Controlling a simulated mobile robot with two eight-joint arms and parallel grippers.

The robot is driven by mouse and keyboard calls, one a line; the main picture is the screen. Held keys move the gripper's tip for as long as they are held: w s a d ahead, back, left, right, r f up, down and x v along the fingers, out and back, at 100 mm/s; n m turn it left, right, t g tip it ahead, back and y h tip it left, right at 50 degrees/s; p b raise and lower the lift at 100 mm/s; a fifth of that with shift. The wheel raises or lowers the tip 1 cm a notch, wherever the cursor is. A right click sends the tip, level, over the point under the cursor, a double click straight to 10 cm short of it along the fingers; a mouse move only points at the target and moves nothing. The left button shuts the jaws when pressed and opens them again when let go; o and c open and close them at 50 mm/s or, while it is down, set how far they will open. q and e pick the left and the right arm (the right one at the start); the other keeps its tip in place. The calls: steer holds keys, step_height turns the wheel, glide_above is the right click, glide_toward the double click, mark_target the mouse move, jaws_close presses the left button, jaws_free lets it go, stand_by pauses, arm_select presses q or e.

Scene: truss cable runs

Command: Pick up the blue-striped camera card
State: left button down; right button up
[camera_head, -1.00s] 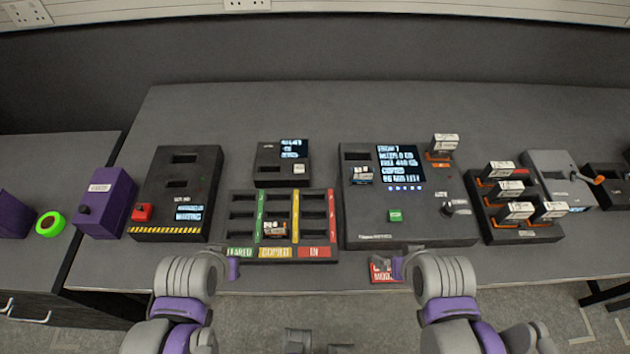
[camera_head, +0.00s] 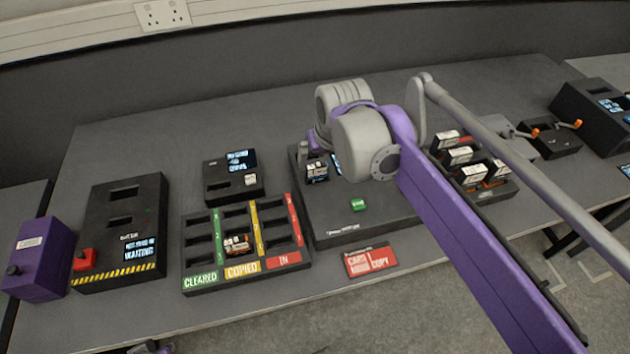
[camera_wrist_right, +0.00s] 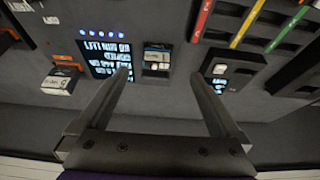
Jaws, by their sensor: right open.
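The blue-striped camera card (camera_head: 317,173) stands in a slot at the left of the large black copier unit (camera_head: 370,228). In the right wrist view the card (camera_wrist_right: 157,55) has a pale label and a blue stripe. My right gripper (camera_wrist_right: 160,77) is open and empty there, its two fingers apart on either side of the card's line, with no visible contact.
A tray (camera_head: 190,283) with CLEARED, COPIED and IN columns holds one card (camera_head: 237,243). A small screen unit (camera_head: 218,197) stands behind it. A rack on the right holds several orange-marked cards (camera_head: 459,156). A red sign (camera_head: 371,261) lies in front. An orange-marked card (camera_wrist_right: 60,80) also stands nearby.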

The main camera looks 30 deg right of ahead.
mark_target(317, 166)
steer(key=x, duration=0.5)
steer(key=shift+w+d+f+b, duration=0.1)
steer(key=shift+w+d+b, duration=0.25)
steer(key=shift+w, duration=0.15)
steer(key=x, duration=0.5)
steer(key=shift+w+d, duration=0.1)
steer(key=shift+w, duration=0.35)
steer(key=c, duration=1.4)
